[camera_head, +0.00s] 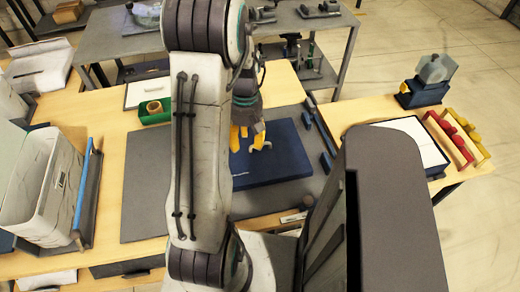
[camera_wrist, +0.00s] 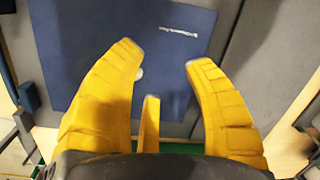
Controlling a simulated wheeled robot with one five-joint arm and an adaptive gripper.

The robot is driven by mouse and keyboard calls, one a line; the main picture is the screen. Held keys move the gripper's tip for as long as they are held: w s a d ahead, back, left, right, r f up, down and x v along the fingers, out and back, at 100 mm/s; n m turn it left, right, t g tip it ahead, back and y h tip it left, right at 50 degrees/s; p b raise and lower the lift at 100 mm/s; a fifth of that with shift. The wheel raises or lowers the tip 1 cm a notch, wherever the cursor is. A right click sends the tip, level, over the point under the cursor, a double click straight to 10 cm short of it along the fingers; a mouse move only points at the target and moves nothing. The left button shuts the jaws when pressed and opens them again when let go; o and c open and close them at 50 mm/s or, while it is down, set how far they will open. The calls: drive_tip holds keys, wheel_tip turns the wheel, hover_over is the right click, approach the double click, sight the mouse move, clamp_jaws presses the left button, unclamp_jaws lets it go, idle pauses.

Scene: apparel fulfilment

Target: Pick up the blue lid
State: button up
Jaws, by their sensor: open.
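The blue lid (camera_head: 288,158) is a flat, dark blue rectangle lying on a grey mat on the wooden table, partly hidden behind my arm in the head view. In the wrist view the lid (camera_wrist: 180,14) fills the upper middle and carries a small white mark. My gripper (camera_head: 248,138) has yellow fingers and is over the lid in the head view. In the wrist view my gripper (camera_wrist: 166,62) is open, its fingers spread across the lid with nothing held between them. A small white spot shows by the left finger. I cannot tell the height of the fingertips above the lid.
A green bin (camera_head: 155,113) holding a tape-like ring sits behind my arm. A white bin (camera_head: 40,190) stands at left. Several dark blue bars (camera_head: 318,135) lie right of the lid. A blue box (camera_head: 425,92) and red and yellow racks (camera_head: 450,140) are at right.

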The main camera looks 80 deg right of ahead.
drive_tip(key=s+d+f+n, duration=0.1)
drive_tip(key=d+n, duration=0.1)
drive_tip(key=n, duration=0.2)
drive_tip(key=s+d+f+n+h, duration=0.1)
drive_tip(key=d+n, duration=0.1)
drive_tip(key=n, duration=0.2)
drive_tip(key=s+d+f+n, duration=0.1)
drive_tip(key=d+n, duration=0.1)
drive_tip(key=n, duration=0.2)
drive_tip(key=shift+s+d+f+n+h, duration=0.15)
drive_tip(key=shift+s+d+n+h, duration=0.15)
drive_tip(key=shift+d+n, duration=0.1)
drive_tip(key=shift+w+a+f+p, duration=0.15)
drive_tip(key=shift+f+p, duration=0.2)
drive_tip(key=shift+f, duration=1.05)
drive_tip(key=shift+w+a+f+p, duration=0.15)
drive_tip(key=shift+f+p, duration=0.15)
drive_tip(key=shift+f, duration=1.1)
drive_tip(key=shift+o, duration=0.2)
drive_tip(key=shift+d, duration=0.1)
clamp_jaws()
